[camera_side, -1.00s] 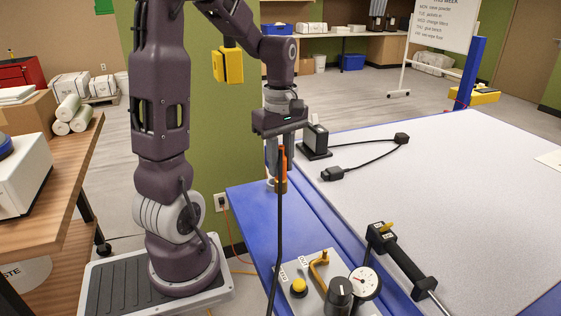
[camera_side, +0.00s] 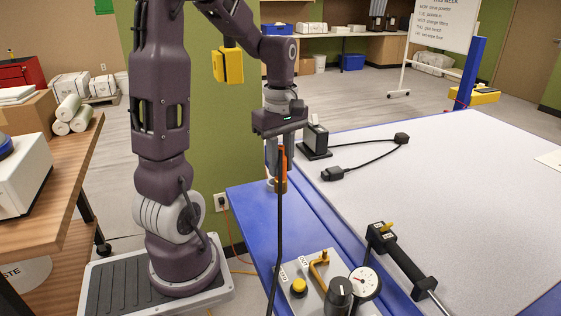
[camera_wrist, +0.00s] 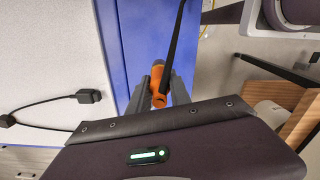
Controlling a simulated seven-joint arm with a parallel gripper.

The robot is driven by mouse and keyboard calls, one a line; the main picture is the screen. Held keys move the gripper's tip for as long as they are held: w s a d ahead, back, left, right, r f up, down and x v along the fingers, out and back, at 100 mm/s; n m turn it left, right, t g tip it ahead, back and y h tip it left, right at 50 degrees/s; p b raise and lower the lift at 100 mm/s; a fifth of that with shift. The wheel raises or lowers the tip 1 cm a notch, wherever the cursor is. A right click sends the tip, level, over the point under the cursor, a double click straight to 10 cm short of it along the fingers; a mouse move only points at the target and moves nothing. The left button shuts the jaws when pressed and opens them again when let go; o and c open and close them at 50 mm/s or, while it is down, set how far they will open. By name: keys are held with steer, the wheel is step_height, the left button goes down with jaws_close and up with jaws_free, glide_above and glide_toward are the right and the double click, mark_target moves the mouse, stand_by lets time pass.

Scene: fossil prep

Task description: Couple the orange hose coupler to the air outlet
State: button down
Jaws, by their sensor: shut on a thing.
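The orange hose coupler (camera_wrist: 158,84) is between the two grey fingers of my gripper (camera_wrist: 161,93) in the wrist view. Contact at the coupler's lower end cannot be made out.
A control panel (camera_side: 318,283) with a yellow button, a yellow lever, a black knob and a gauge (camera_side: 365,283) is on the blue edge (camera_side: 245,205). A black cable plug (camera_side: 333,174) and a black-handled tool (camera_side: 405,262) lie to the right. The pale tabletop (camera_side: 470,190) is mostly clear.

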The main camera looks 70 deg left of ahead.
steer(key=w+d+m, duration=0.1)
steer(key=d+m, duration=0.1)
steer(key=d, duration=0.6)
steer(key=w+d+r+m, duration=0.1)
steer(key=w+d+m, duration=0.1)
steer(key=d, duration=0.6)
steer(key=shift+w+r+m, duration=0.25)
steer(key=shift+r+m, duration=0.05)
steer(key=shift+m, duration=0.4)
steer(key=shift+f, duration=2.9)
steer(key=shift+f, duration=1.5)
